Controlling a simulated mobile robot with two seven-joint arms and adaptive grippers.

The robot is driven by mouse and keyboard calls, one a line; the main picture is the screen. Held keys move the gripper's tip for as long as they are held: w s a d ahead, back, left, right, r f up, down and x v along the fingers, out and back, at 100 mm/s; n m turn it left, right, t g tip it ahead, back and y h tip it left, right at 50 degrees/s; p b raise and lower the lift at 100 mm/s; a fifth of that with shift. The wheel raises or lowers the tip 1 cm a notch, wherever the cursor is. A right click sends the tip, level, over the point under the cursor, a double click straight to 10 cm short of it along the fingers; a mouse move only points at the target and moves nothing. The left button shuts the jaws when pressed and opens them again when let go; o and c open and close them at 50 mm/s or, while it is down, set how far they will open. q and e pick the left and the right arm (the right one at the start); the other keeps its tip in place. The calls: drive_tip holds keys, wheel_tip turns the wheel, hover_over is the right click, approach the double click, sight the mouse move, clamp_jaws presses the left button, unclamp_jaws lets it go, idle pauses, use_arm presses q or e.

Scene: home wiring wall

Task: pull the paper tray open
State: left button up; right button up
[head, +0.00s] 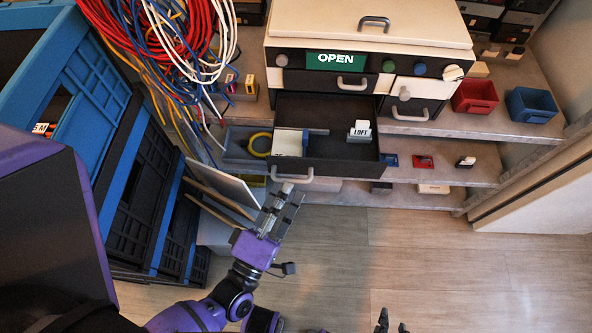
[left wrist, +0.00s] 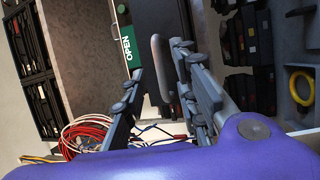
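A cream and black printer-like cabinet (head: 370,30) carries a green OPEN sign (head: 337,61), also seen in the left wrist view (left wrist: 127,45). Below it, a dark tray (head: 310,165) sticks out with its inside showing; a white LOFT tag (head: 360,132) and a pale card (head: 288,142) are in it. A grey handle (head: 292,177) is on its front. My left gripper (head: 284,198) is just in front of that handle. In the left wrist view its fingers are apart with a grey handle (left wrist: 158,65) between them; contact is unclear. My right gripper (head: 393,324) shows only spread fingertips.
A closed drawer with a handle (head: 352,84) is above the tray. Red (head: 475,95) and blue (head: 531,104) bins stand on the right shelf. Blue crates (head: 80,90) and coiled cables (head: 165,35) crowd the left. The wooden floor (head: 430,250) in front is clear.

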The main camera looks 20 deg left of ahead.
use_arm(q)
drive_tip(key=v, duration=0.9)
drive_tip(key=shift+s, duration=0.25)
drive_tip(key=shift+f, duration=0.1)
